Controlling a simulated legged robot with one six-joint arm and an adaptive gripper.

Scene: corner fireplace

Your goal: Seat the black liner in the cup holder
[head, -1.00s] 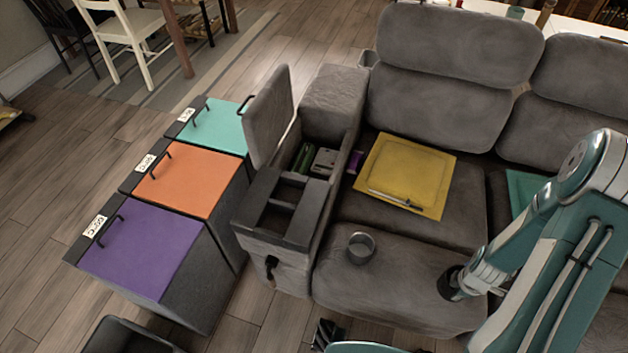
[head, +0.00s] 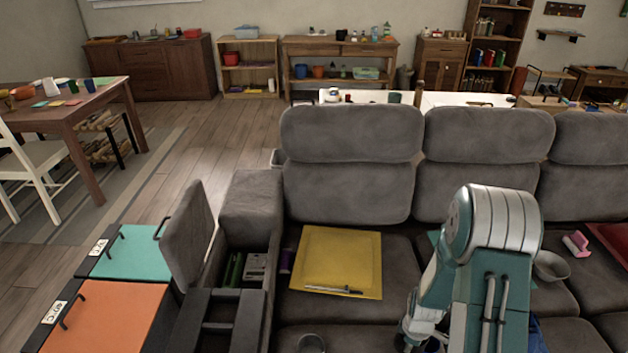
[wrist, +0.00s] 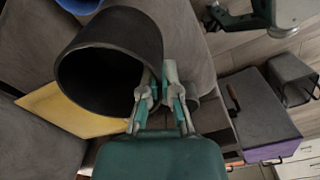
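The black liner (wrist: 110,50) is a wide, open-mouthed cylinder, large in the wrist view and tilted toward the camera. My gripper (wrist: 162,86) is at the liner's right rim, with one finger at the mouth and the other outside the wall; it appears shut on that wall. In the head view my arm's end is low in the picture, and I cannot make out the liner there. The cup holder console (head: 254,318) is in the sofa's left armrest, with dark square openings split by a bar. Its near part is cut off by the frame.
A raised armrest lid (head: 188,232) stands left of the console. A yellow mat (head: 325,252) with a pen (head: 334,290) lies on the seat. A grey round cup (head: 311,344) is at the bottom edge. Teal (head: 125,255) and orange (head: 110,318) lidded bins stand left.

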